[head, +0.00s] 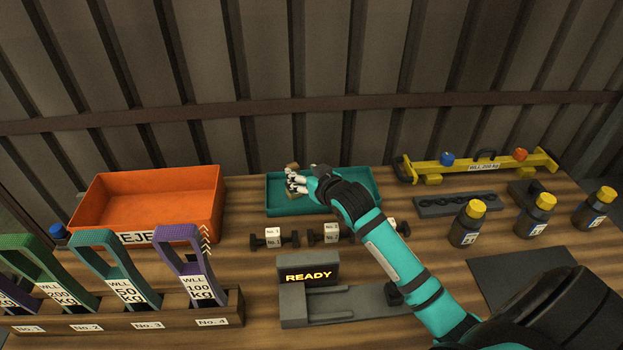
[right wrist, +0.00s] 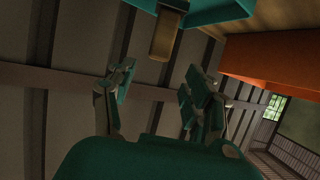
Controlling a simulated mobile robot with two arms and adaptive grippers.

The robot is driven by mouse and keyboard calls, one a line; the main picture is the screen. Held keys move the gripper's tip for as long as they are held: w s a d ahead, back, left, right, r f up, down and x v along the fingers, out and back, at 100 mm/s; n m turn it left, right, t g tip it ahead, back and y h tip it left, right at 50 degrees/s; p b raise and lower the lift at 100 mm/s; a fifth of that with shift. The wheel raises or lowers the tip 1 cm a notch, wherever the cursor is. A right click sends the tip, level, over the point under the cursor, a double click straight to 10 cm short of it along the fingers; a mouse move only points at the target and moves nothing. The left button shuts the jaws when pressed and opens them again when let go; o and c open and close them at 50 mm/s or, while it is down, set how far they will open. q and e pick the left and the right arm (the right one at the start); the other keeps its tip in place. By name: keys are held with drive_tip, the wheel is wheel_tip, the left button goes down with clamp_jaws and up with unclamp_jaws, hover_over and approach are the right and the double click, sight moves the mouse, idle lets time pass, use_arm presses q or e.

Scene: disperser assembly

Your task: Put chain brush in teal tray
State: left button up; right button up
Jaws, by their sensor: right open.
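The teal tray (head: 350,205) lies on the table at the back middle in the head view; its edge also shows at the top of the right wrist view (right wrist: 225,10). My right gripper (head: 297,183) is over the tray's left part, with its fingers apart. A small brown piece, likely the chain brush (head: 292,166), shows by the fingers at the tray's back edge, mostly hidden by the gripper. In the right wrist view a tan block (right wrist: 163,38) is beyond the open fingers, against the teal edge. I cannot tell whether it rests in the tray. My left gripper is not in view.
An orange bin (head: 150,200) stands left of the tray. Several coloured slings (head: 115,265) stand in a rack at front left. A READY sign (head: 308,274), small labelled fittings (head: 272,238), a yellow beam (head: 480,165) and yellow-capped bottles (head: 467,225) surround my right arm.

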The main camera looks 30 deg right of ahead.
drive_tip(key=shift+v, duration=2.15)
